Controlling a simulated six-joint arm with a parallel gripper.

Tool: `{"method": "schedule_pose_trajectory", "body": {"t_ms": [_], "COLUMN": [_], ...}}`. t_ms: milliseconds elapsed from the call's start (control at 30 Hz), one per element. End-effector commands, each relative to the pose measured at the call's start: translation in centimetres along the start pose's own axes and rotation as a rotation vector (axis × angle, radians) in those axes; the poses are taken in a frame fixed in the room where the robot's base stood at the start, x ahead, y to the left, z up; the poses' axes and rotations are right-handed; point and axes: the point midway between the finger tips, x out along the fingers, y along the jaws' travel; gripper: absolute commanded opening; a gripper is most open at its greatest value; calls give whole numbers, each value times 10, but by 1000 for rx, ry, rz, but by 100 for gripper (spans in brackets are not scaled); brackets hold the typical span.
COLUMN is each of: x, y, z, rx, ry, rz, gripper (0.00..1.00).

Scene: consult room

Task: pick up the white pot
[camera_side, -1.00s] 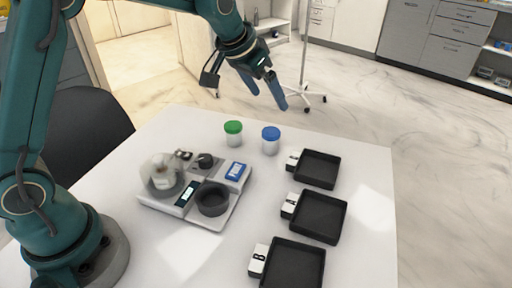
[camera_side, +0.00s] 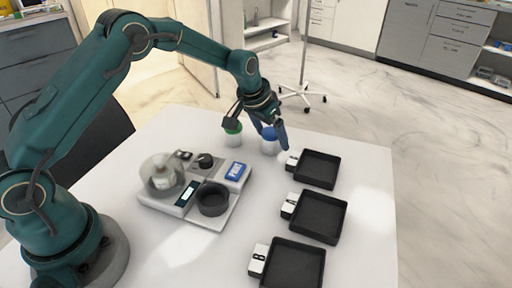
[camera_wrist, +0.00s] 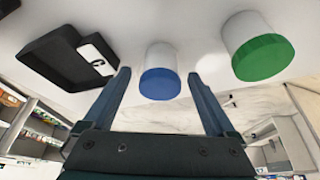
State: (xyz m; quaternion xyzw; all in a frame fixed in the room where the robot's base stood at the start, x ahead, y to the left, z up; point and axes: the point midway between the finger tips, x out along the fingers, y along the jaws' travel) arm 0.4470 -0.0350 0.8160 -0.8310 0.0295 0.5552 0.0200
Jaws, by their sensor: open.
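Two white pots stand on the table. One has a blue lid (camera_side: 269,133) and the other a green lid (camera_side: 233,134). My gripper (camera_side: 272,141) is open and low over the blue-lidded pot, hiding part of it. In the wrist view the blue-lidded pot (camera_wrist: 160,72) shows between the two open fingertips (camera_wrist: 158,76). I cannot tell whether the fingers touch it. The green-lidded pot (camera_wrist: 257,48) is outside the fingers, to the right in that view.
Three black trays with white label tags stand along the table's right side: far (camera_side: 318,168), middle (camera_side: 318,217) and near (camera_side: 293,265). A white device tray (camera_side: 222,220) with a clear dome, a black bowl (camera_side: 213,199) and a blue-labelled block (camera_side: 236,171) is at left.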

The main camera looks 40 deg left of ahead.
Motion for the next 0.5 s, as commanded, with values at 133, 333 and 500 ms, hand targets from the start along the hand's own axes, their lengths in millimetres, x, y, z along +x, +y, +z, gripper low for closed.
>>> {"method": "schedule_pose_trajectory", "body": {"t_ms": [133, 333, 500], "x": [0, 0, 0], "y": [0, 0, 0], "z": [0, 0, 0], "rx": [0, 0, 0], "ry": [0, 0, 0], "rz": [0, 0, 0], "gripper": [91, 15, 2]}}
